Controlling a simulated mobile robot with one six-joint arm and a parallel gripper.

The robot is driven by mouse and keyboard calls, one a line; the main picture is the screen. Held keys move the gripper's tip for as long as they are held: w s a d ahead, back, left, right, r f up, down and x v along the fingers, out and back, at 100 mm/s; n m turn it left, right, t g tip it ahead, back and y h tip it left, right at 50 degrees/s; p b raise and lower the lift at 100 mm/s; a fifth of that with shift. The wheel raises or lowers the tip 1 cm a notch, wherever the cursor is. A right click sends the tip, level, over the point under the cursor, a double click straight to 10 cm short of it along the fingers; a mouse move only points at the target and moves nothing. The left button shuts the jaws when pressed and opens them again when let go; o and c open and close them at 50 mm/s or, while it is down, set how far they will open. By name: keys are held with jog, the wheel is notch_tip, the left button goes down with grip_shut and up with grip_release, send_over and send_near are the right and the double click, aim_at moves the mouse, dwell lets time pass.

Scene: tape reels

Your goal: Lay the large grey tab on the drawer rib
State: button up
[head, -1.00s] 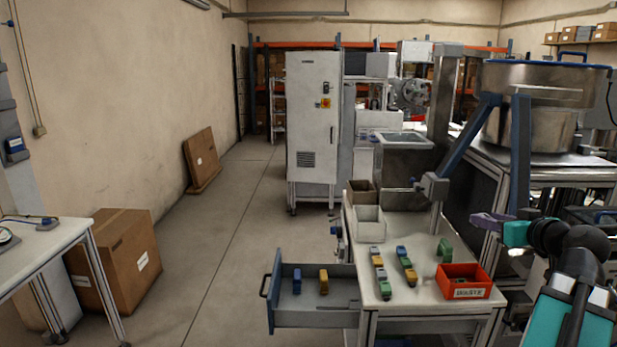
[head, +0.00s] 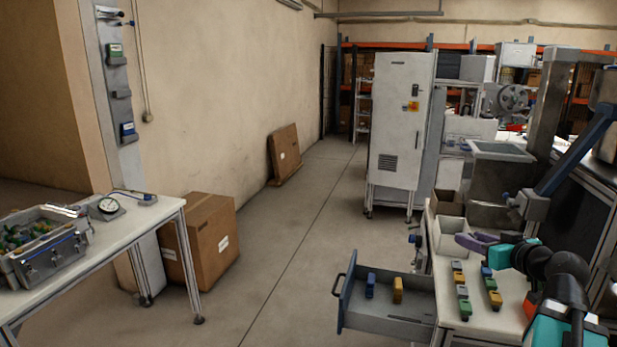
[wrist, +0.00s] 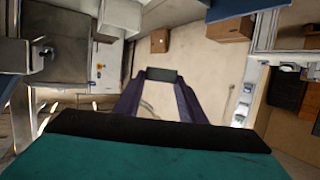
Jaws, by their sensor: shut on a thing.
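My gripper (head: 468,241) has purple fingers and is at the right of the head view, above the work table near the pale open box. In the wrist view my gripper (wrist: 163,82) is shut on a dark grey tab (wrist: 162,74), held between the fingertips. The tab cannot be made out in the head view. The open drawer (head: 388,325) sticks out from the left of the work table, below and left of my gripper. A blue piece (head: 370,285) and a yellow piece (head: 398,290) stand in it. I cannot clearly pick out the rib.
The work table (head: 477,335) carries rows of blue, yellow and green pieces and a pale open box (head: 449,236). A second table (head: 135,225) at the left holds a metal crate (head: 50,262) and a gauge. A cardboard box (head: 208,240) stands beyond it. Floor between the tables is clear.

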jog(key=w+a+f, duration=0.3)
jog(key=w+a, duration=0.1)
jog(key=a, duration=0.6)
jog(key=w+a+f, duration=0.3)
jog(key=w+a, duration=0.1)
jog(key=a, duration=0.6)
jog(key=w+a+f, duration=0.3)
jog(key=w+a, duration=0.1)
jog(key=a, duration=0.6)
jog(key=d+r+m+h, duration=0.1)
jog(key=r, duration=0.1)
jog(key=w+d+r+m+h, duration=0.1)
jog(key=d+r, duration=0.1)
jog(key=shift+w+d+h, duration=0.1)
jog(key=shift+w+h, duration=0.1)
jog(key=shift+h, duration=0.2)
dwell(0.4)
